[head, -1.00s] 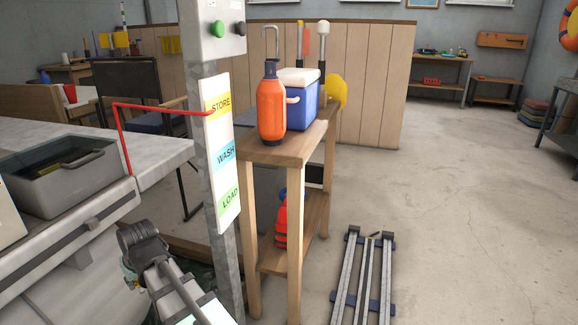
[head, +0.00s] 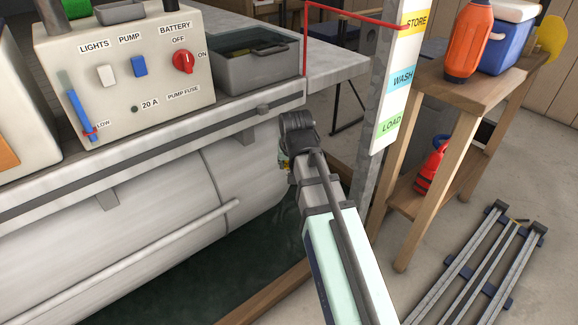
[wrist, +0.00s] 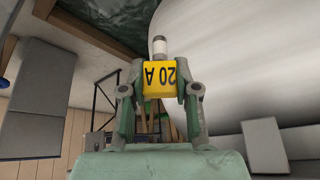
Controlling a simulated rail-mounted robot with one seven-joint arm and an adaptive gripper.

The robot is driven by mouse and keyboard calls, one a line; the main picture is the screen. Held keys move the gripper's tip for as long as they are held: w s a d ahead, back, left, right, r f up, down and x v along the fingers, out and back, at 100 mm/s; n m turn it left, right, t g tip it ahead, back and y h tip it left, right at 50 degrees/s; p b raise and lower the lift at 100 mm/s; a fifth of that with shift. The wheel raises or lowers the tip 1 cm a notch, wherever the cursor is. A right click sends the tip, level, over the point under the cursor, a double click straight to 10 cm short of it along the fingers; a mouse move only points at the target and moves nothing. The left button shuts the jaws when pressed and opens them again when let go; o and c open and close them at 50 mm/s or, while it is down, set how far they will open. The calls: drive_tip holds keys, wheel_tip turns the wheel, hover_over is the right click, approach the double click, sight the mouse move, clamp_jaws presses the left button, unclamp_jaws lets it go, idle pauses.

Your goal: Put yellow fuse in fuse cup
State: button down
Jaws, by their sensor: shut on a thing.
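The yellow fuse (wrist: 159,79) is marked "20 A", which reads upside down in the wrist view, and has a pale tip pointing up in the picture. My gripper (wrist: 159,90) is shut on it, a finger on each side. In the head view, my wrist is in front of the tank's right end, below the counter edge; only a small yellow bit (head: 284,163) shows beside it, and the fingers are mostly hidden. I cannot make out a fuse cup in either view.
A control panel (head: 128,60) on the counter has switches, a red battery knob and a dark hole labelled "20 A PUMP FUSE". A grey bin (head: 257,75) stands right of it. A signed post (head: 372,165) and wooden stand (head: 435,85) are to the right.

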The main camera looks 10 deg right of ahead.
wheel_tip(320, 180, up, 10)
drive_tip(key=w+m, duration=0.1)
drive_tip(key=w, duration=0.1)
drive_tip(key=shift+w+a+h, duration=0.3)
drive_tip(key=shift+w+a, duration=0.1)
idle(1.4)
drive_tip(key=shift+a+r, duration=0.1)
drive_tip(key=shift+r, duration=0.1)
drive_tip(key=shift+a, duration=0.1)
